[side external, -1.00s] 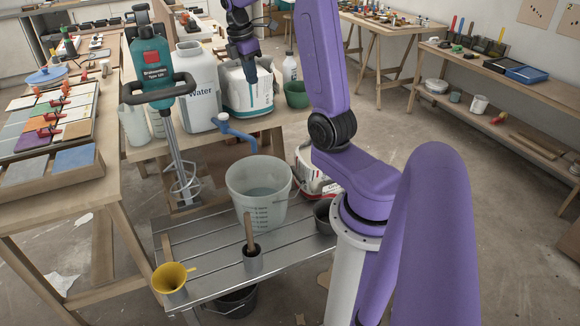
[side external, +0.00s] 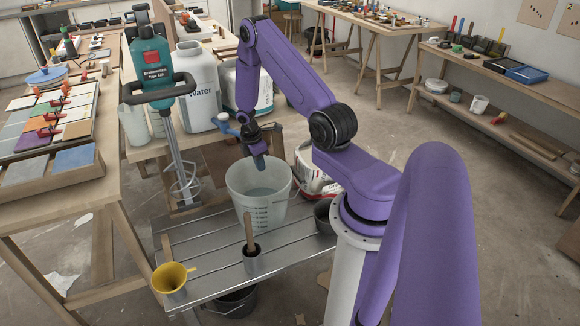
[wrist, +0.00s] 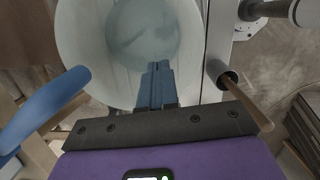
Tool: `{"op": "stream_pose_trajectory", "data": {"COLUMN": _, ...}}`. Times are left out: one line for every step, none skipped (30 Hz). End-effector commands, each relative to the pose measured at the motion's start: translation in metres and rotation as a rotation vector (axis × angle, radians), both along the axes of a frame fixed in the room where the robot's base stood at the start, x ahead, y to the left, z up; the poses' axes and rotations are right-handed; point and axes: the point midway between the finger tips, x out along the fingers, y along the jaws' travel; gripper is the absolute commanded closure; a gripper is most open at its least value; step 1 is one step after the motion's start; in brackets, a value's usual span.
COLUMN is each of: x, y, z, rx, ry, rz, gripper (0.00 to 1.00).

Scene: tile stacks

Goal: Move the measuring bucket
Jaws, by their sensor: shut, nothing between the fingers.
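The measuring bucket (side external: 268,210) is a translucent pail with dark scale marks. It stands upright on the slatted metal bench and holds some clear liquid. In the wrist view the bucket (wrist: 85,40) fills the upper left and I look down into it. My gripper (side external: 259,166) points down over the bucket's far rim area in the side view. In the wrist view the blue fingers (wrist: 157,68) are together and empty, overlapping the bucket. I cannot tell whether they touch it.
A blue crank-shaped part (side external: 222,122) is close beside my gripper; it also shows in the wrist view (wrist: 50,105). A grey cup with a wooden stick (side external: 252,258) stands before the bucket. A yellow funnel (side external: 172,280) and dark pot (side external: 323,214) flank it. A mixer (side external: 155,75) stands left.

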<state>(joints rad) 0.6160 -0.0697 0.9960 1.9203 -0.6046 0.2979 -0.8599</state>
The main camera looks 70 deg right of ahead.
Motion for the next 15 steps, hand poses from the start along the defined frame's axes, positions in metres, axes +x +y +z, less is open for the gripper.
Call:
{"op": "stream_pose_trajectory", "data": {"x": -0.001, "y": 0.000, "z": -0.016, "rx": 0.003, "ry": 0.006, "rz": 0.003, "gripper": 1.00}}
{"op": "stream_pose_trajectory", "data": {"x": -0.001, "y": 0.000, "z": -0.023, "rx": 0.002, "ry": 0.004, "rz": 0.002, "gripper": 1.00}}
{"op": "stream_pose_trajectory", "data": {"x": -0.001, "y": 0.001, "z": -0.031, "rx": 0.002, "ry": 0.005, "rz": 0.001, "gripper": 1.00}}
{"op": "stream_pose_trajectory", "data": {"x": -0.001, "y": 0.000, "z": -0.036, "rx": 0.002, "ry": 0.004, "rz": 0.000, "gripper": 1.00}}
{"op": "stream_pose_trajectory", "data": {"x": 0.000, "y": 0.000, "z": -0.041, "rx": 0.000, "ry": 0.003, "rz": 0.001, "gripper": 1.00}}
{"op": "stream_pose_trajectory", "data": {"x": 0.000, "y": 0.000, "z": -0.045, "rx": 0.000, "ry": 0.002, "rz": -0.001, "gripper": 1.00}}
{"op": "stream_pose_trajectory", "data": {"x": 0.000, "y": -0.001, "z": -0.048, "rx": 0.000, "ry": 0.002, "rz": 0.001, "gripper": 1.00}}
{"op": "stream_pose_trajectory", "data": {"x": 0.000, "y": -0.001, "z": -0.050, "rx": -0.001, "ry": 0.001, "rz": 0.000, "gripper": 1.00}}
{"op": "stream_pose_trajectory", "data": {"x": 0.000, "y": -0.001, "z": -0.052, "rx": -0.001, "ry": 0.000, "rz": -0.002, "gripper": 1.00}}
{"op": "stream_pose_trajectory", "data": {"x": -0.001, "y": -0.002, "z": -0.053, "rx": -0.002, "ry": 0.000, "rz": -0.002, "gripper": 1.00}}
{"op": "stream_pose_trajectory", "data": {"x": -0.001, "y": -0.003, "z": -0.053, "rx": -0.002, "ry": 0.000, "rz": -0.001, "gripper": 1.00}}
{"op": "stream_pose_trajectory", "data": {"x": -0.003, "y": -0.005, "z": -0.053, "rx": -0.002, "ry": 0.000, "rz": -0.002, "gripper": 1.00}}
{"op": "stream_pose_trajectory", "data": {"x": -0.005, "y": -0.007, "z": -0.053, "rx": -0.002, "ry": 0.000, "rz": -0.002, "gripper": 1.00}}
{"op": "stream_pose_trajectory", "data": {"x": -0.007, "y": -0.010, "z": -0.053, "rx": -0.002, "ry": -0.001, "rz": -0.004, "gripper": 1.00}}
{"op": "stream_pose_trajectory", "data": {"x": -0.010, "y": -0.014, "z": -0.053, "rx": -0.001, "ry": 0.000, "rz": -0.005, "gripper": 1.00}}
